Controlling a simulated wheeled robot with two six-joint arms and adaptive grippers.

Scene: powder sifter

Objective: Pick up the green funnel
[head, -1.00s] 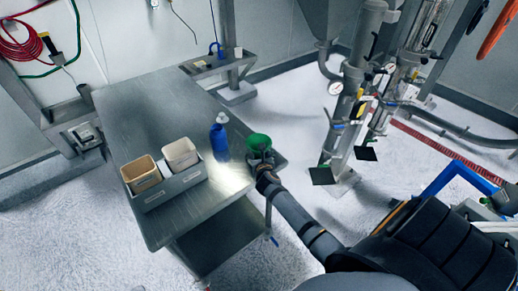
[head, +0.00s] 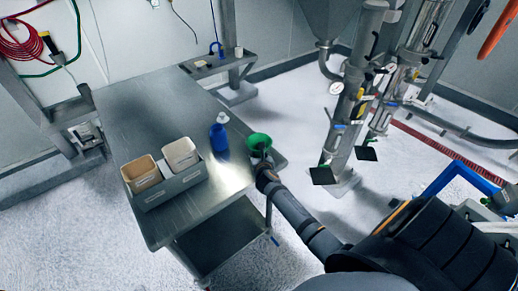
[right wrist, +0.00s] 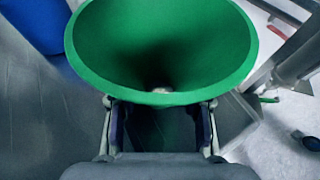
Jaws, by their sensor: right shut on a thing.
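The green funnel (head: 259,142) is at the right edge of the metal table in the head view, with its wide mouth facing up. In the right wrist view the funnel (right wrist: 160,50) fills the upper middle, its open cone toward the camera. My right gripper (head: 264,162) is at the funnel's near side. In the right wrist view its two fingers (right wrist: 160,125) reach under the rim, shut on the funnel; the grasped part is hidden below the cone. My left gripper is not in view.
A blue bottle (head: 219,138) with a white cap stands just left of the funnel. A grey tray (head: 172,190) holds two bins, one tan (head: 142,172) and one white (head: 180,153). The back of the metal table (head: 150,115) is clear. Pipework stands at the right.

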